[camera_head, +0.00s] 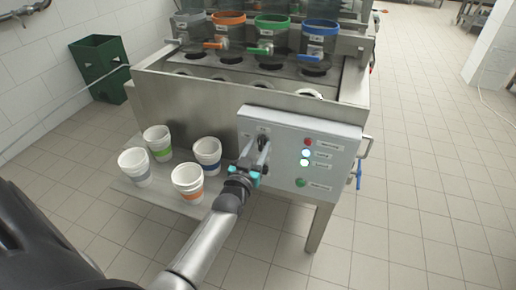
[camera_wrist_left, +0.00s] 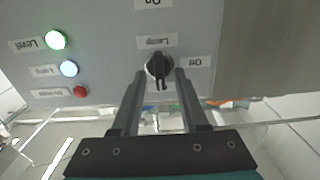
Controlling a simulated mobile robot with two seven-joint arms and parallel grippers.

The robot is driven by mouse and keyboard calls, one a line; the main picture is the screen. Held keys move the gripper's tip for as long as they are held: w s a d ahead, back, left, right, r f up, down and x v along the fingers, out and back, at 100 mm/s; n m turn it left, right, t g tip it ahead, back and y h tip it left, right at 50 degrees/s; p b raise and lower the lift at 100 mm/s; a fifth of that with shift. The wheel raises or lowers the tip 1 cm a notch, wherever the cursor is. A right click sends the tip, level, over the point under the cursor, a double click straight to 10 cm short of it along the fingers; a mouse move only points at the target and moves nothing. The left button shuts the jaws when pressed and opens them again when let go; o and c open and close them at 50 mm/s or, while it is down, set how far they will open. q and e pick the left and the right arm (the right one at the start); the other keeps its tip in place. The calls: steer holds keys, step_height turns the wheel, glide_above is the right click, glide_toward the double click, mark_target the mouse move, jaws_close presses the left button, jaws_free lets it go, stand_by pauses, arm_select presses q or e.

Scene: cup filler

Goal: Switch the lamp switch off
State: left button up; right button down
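The lamp switch is a black rotary knob (camera_wrist_left: 158,66) on a grey control panel (camera_head: 335,152). In the left wrist view the panel is upside down, with an "On" label above the knob, "Lamp" just above it and "Off" to its right. The knob's grip points down in that view, toward my gripper. My left gripper (camera_head: 255,152) is at the panel's left part, its two fingers apart, one on each side of the knob. A gap seems to show between knob and fingers; contact is unclear. My right gripper is not in view.
Blue-white (camera_wrist_left: 69,68) and green (camera_wrist_left: 56,40) indicators glow beside a red one (camera_wrist_left: 80,91). Several paper cups, one with an orange band (camera_head: 188,181), stand on a shelf left of the panel. Dispensers, including a blue one (camera_head: 319,40), stand behind. Floor at right is clear.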

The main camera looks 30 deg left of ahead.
arm_select(q)
steer(key=c, duration=0.6)
jaws_close()
